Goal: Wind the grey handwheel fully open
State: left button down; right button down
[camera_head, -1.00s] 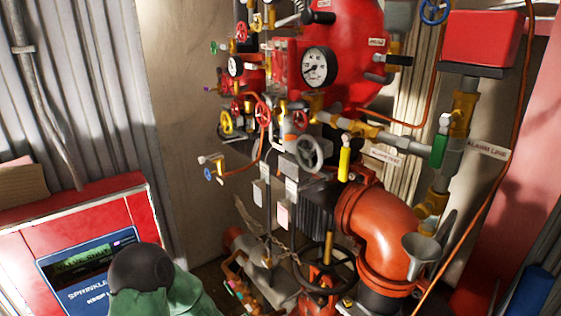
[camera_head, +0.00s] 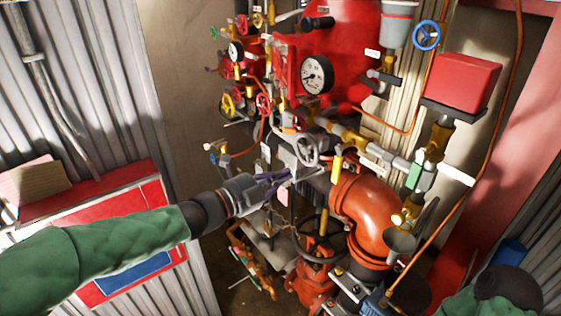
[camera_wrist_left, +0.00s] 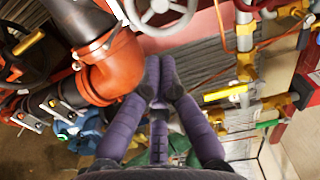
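Small red and yellow wheels and a gauge (camera_head: 316,75) crowd above. A red panel (camera_head: 150,196) lies behind my left arm.

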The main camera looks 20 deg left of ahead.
pick_arm(q)
jog(key=shift+m, duration=0.4)
jog(key=w+r+p, duration=0.2)
jog(key=w+p, duration=0.1)
jog(key=w+r+p, duration=0.3)
jog(key=shift+w+d+r, duration=0.1)
jog(key=shift+r, duration=0.2)
jog(key=a+f, duration=0.1)
jog(key=w+a+f, duration=0.1)
jog(key=f, duration=0.1)
jog(key=w+a+f+b, duration=0.1)
jog(key=shift+f, duration=0.2)
jog(key=s+d+f+b, duration=0.1)
jog(key=f+b, duration=0.1)
jog(key=b, duration=0.1)
jog(key=s+d+f+b, duration=0.1)
jog(key=b, duration=0.1)
jog(key=shift+s+d+f+b, duration=0.15)
jog(key=shift+d+f+b, duration=0.2)
jog(key=shift+d+b, duration=0.05)
jog(key=d+r, duration=0.1)
jog(key=s+d+r, duration=0.1)
jog(key=d+r, duration=0.1)
jog(key=shift+s+d+r, duration=0.35)
jog(key=shift+s+r, duration=0.05)
jog(key=shift+w, duration=0.15)
